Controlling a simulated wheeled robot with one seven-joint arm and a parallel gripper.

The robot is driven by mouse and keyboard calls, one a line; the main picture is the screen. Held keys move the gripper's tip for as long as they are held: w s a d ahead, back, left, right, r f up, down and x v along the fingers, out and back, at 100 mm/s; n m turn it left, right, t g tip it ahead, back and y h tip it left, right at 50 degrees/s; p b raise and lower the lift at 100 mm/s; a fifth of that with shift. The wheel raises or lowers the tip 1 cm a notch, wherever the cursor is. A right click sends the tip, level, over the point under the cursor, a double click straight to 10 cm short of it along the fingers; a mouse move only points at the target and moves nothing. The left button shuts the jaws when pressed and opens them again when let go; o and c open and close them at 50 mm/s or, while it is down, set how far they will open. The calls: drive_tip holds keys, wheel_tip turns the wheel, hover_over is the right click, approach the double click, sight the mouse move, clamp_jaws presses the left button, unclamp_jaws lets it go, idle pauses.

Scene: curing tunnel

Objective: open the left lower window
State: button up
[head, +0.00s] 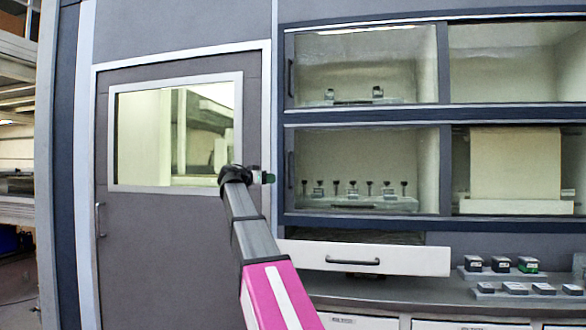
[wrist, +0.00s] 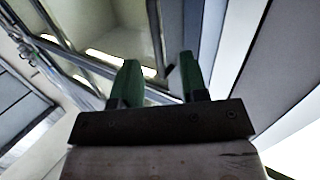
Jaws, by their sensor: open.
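The left lower window (head: 345,150) is a glass pane in a dark frame in the head view. It looks closed, with a dark upright handle (head: 290,170) at its left edge. Behind the glass, several small dark-topped items stand on a tray. My gripper (head: 268,178) is just left of that handle in the head view; I cannot tell how far in front of it. In the wrist view my gripper (wrist: 161,78) shows two green fingers spread apart with nothing between them. A small dark piece shows beyond the fingers there; I cannot tell whether it is the handle.
A white drawer front (head: 400,259) with a dark handle juts out below the window. A grey door (head: 165,250) with its own window stands left. Small dark boxes (head: 500,264) sit on the counter at right. An upper window (head: 365,65) is above.

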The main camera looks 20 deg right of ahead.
drive_tip(key=m, duration=0.1)
approach(289, 166)
drive_tip(key=f, duration=0.1)
drive_tip(key=shift+h, duration=0.4)
drive_tip(key=x, duration=1)
drive_tip(key=shift+w+r, duration=0.25)
drive_tip(key=shift+w, duration=0.25)
clamp_jaws()
